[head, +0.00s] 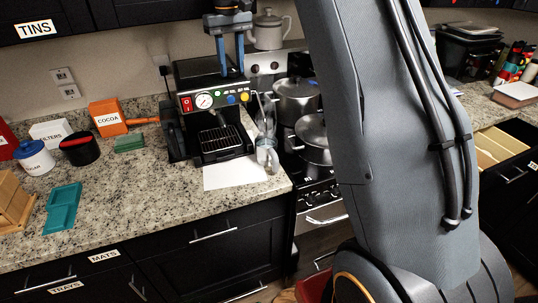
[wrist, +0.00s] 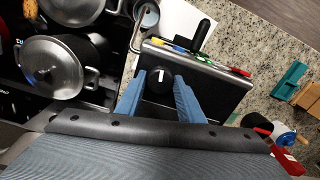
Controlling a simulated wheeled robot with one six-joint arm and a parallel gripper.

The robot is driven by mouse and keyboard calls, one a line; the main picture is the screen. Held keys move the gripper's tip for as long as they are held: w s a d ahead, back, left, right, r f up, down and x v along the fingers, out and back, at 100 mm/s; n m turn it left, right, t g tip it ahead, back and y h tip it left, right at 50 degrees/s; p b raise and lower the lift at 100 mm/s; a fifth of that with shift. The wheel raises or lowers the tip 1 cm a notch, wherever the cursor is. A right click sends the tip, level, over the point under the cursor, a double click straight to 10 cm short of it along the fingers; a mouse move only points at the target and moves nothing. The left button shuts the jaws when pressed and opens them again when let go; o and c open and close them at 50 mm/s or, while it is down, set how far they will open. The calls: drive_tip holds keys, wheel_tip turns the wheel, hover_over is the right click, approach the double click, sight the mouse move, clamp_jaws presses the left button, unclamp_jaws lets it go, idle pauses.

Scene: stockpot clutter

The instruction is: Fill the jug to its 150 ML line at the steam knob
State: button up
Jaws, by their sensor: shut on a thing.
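The black espresso machine (head: 212,112) stands on the counter with a gauge and coloured buttons on its front. My gripper (head: 231,72) reaches down to its top. In the wrist view, my gripper (wrist: 159,82) is shut on a black knob (wrist: 158,75) with a white mark, one blue finger on each side. The clear jug (head: 267,152) stands at the machine's right side, near the counter edge, below the thin steam wand (head: 264,108). The wand also shows in the wrist view (wrist: 135,38). The jug's lines and fill level are too small to read.
A stove with metal pots (head: 313,135) is right of the machine. A white sheet (head: 232,173) lies in front of it. A cocoa box (head: 107,117), a sugar jar (head: 34,158) and a teal tray (head: 62,207) are on the left.

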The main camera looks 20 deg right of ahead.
idle(0.3)
drive_tip(key=shift+m, duration=0.9)
drive_tip(key=o, duration=1)
drive_tip(key=shift+r, duration=0.1)
